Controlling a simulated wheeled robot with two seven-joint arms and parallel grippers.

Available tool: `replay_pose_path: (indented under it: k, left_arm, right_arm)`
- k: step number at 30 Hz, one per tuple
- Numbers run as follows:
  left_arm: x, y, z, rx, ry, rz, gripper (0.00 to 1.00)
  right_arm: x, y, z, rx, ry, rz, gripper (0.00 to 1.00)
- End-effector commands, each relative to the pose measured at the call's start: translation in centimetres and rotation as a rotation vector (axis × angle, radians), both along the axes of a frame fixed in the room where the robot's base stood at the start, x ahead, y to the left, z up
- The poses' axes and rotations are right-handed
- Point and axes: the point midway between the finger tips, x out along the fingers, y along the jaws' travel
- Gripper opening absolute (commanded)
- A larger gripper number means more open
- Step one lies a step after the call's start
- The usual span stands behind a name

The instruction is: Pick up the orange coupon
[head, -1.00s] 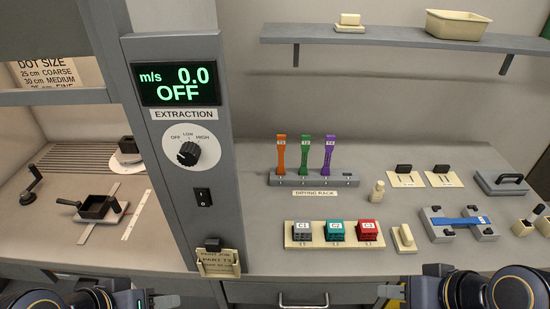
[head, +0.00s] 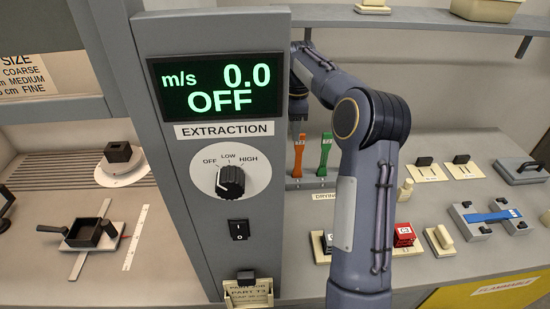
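The orange coupon (head: 299,157) stands upright at the left end of the grey drying rack (head: 308,184). My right arm reaches up and over the bench, and its gripper (head: 298,128) points down right above the top of the orange coupon. The fingers are small and dark here, so I cannot tell whether they are open, shut or touching the coupon. The green coupon (head: 325,157) stands just to the right in the same rack. The purple coupon and the rack's right end are hidden behind my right arm. My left gripper is out of view.
The extraction pillar (head: 212,160) stands close to the left of the rack and gripper. Its display reads 0.0 and OFF. The red block (head: 404,236), a cream block (head: 439,240) and a blue strip in a fixture (head: 490,217) lie to the right. A shelf (head: 420,20) runs above.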

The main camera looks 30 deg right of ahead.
Motion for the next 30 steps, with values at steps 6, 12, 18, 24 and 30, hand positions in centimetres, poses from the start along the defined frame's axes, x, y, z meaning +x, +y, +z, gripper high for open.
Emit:
replay_pose_path:
  k: [6, 12, 18, 24, 30]
  left_arm:
    - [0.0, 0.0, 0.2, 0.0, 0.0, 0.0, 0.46]
    - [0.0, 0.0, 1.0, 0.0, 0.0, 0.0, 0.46]
    - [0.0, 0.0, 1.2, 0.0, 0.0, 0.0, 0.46]
    - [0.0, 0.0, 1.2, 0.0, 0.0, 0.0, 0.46]
    - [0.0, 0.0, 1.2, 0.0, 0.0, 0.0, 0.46]
  right_arm:
    - [-0.2, -0.1, -2.4, 0.001, 0.004, 0.0, 0.36]
    - [-0.6, -0.5, -5.1, 0.002, 0.004, -0.001, 0.36]
    - [-0.5, -0.6, -7.3, 0.001, 0.0, 0.0, 0.36]
    - [-0.5, -0.6, -7.5, 0.0, -0.001, -0.001, 0.36]
    - [-0.5, -0.6, -7.4, 0.0, -0.001, -0.001, 0.15]
